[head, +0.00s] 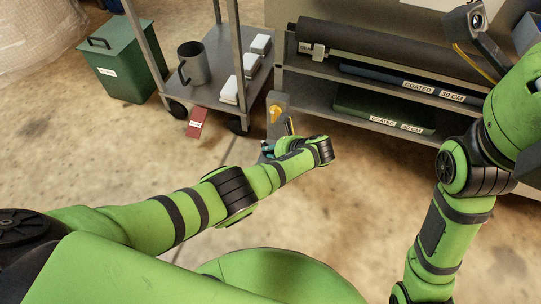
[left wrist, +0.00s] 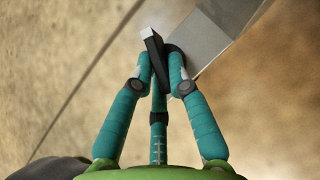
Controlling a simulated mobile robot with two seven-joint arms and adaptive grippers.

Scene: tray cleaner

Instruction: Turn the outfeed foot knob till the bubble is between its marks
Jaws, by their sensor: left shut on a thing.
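My left gripper (head: 268,149) is low at the foot of a grey metal post (head: 277,103), mostly hidden by my wrist in the head view. In the left wrist view its teal fingers (left wrist: 161,64) are closed around a black knob (left wrist: 153,45) with a straight bar-shaped grip. The knob sits beside a grey metal block (left wrist: 207,45). A small yellow part (head: 275,114) shows on the post; I cannot tell whether it is the level, and I can make out no bubble or marks. My right gripper is not in view.
A grey cart (head: 212,60) with a mug (head: 193,63) and white blocks stands behind left. A green bin (head: 119,70) is further left. A shelf with a dark roller (head: 385,48) and boxes labelled COATED is at right. Open floor lies in front.

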